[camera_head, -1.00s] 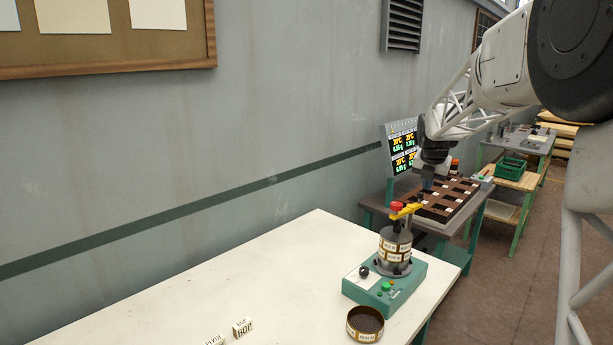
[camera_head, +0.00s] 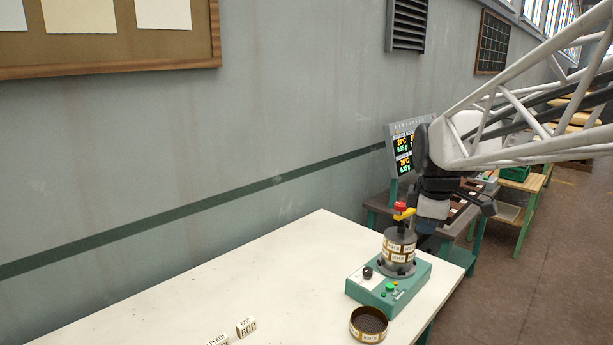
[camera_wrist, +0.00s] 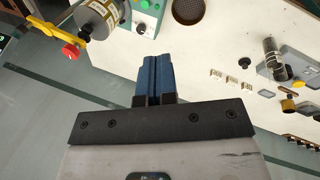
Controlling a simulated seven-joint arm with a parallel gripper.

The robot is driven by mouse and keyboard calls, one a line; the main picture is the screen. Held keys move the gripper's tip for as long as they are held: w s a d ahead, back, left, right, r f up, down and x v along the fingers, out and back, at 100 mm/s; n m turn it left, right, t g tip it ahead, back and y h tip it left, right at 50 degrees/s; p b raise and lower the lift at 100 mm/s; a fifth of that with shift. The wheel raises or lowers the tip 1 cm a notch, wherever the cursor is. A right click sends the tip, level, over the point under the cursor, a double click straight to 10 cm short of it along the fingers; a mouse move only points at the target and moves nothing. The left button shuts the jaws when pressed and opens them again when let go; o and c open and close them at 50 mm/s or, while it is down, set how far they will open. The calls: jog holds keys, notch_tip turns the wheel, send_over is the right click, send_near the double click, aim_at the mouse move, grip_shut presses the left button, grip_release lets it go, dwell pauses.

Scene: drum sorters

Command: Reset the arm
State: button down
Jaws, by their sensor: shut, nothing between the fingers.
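My gripper (camera_wrist: 154,58) shows in the wrist view with its two blue fingers together and nothing between them. In the head view my gripper (camera_head: 430,228) hangs from the arm just right of and behind the sieve stack (camera_head: 399,245). Its fingertips are hard to make out there. The stack stands on a green shaker base (camera_head: 388,287) with a yellow clamp bar and a red knob on top. The stack also shows at the upper left of the wrist view (camera_wrist: 98,18), apart from the fingers.
A loose round sieve (camera_head: 369,325) sits on the white table (camera_head: 250,275) in front of the base. Small label blocks (camera_head: 246,327) stand near the front edge. A side table with a screen (camera_head: 403,153) stands behind.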

jog(key=s+a+f+m, duration=0.2)
jog(key=s+m, duration=0.2)
jog(key=s, duration=0.4)
jog(key=s+a+f+m, duration=0.2)
jog(key=s+m, duration=0.3)
jog(key=s, duration=0.4)
jog(key=s+a+f+m, duration=0.2)
jog(key=s+f+m, duration=0.2)
jog(key=s, duration=0.4)
jog(key=shift+s+f+m+g+y, duration=0.15)
jog(key=shift+f+m+g+y, duration=0.15)
jog(key=shift+m+g, duration=0.15)
jog(key=shift+r, duration=0.1)
jog(key=w+d+r+m+t, duration=0.1)
jog(key=w+d+r+m, duration=0.15)
jog(key=w, duration=0.65)
jog(key=w+d+r+m+t, duration=0.1)
jog(key=w+d+r, duration=0.15)
jog(key=w, duration=0.55)
jog(key=w+d+r+m+t, duration=0.1)
jog(key=w+d, duration=0.2)
jog(key=w, duration=0.6)
jog(key=w+d+m+t, duration=0.1)
jog(key=w+d+m, duration=0.1)
jog(key=w+d, duration=0.6)
jog(key=w+d+f+m+t, duration=0.1)
jog(key=w+d+m, duration=0.2)
jog(key=w+d, duration=0.5)
jog(key=w, duration=0.6)
